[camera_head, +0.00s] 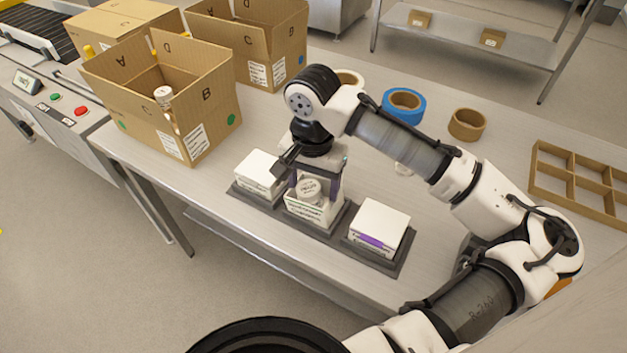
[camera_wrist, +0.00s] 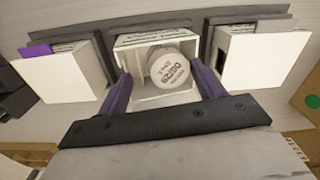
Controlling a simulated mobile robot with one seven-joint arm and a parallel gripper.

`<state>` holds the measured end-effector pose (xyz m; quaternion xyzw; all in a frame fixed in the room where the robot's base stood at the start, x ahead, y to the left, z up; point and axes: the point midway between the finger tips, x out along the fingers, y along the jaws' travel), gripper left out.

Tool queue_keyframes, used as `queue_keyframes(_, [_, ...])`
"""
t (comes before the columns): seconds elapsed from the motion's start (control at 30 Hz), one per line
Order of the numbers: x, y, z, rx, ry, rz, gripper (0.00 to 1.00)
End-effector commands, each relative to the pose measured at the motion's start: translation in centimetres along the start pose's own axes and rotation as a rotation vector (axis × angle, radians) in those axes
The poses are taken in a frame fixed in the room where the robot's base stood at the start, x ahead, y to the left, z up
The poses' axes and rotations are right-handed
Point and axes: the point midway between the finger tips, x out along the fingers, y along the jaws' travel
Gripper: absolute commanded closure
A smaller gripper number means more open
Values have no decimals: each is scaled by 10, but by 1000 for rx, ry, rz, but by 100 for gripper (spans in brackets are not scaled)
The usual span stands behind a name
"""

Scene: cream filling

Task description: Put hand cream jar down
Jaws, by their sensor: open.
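The hand cream jar (camera_head: 309,190) is white with a printed round lid. It sits in an open white box (camera_head: 311,211) on the middle one of three dark trays. The jar also shows in the wrist view (camera_wrist: 169,69), lying inside the box (camera_wrist: 148,96) with its lid facing the camera. My gripper (camera_head: 317,183) is directly above the middle box, pointing down. In the wrist view my gripper's purple fingers (camera_wrist: 160,90) are spread apart, one on each side of the box and jar. I cannot tell whether the fingers touch the box.
A closed white box (camera_head: 259,173) stands left of the middle box, and another with a purple label (camera_head: 379,228) stands right. Open cartons (camera_head: 204,97) stand at the back left. Tape rolls (camera_head: 404,105) and a wooden divider (camera_head: 583,181) lie behind and right.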

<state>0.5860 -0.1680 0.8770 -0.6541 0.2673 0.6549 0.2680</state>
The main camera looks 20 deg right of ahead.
Motion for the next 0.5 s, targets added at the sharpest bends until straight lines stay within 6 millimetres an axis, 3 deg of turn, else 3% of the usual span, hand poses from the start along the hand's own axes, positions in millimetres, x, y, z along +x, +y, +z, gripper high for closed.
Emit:
queue_keyframes(0.17, [-26, -1, -1, 0, 4, -1, 32])
queue_keyframes(0.5, [-101, 0, 0, 0, 4, -1, 32])
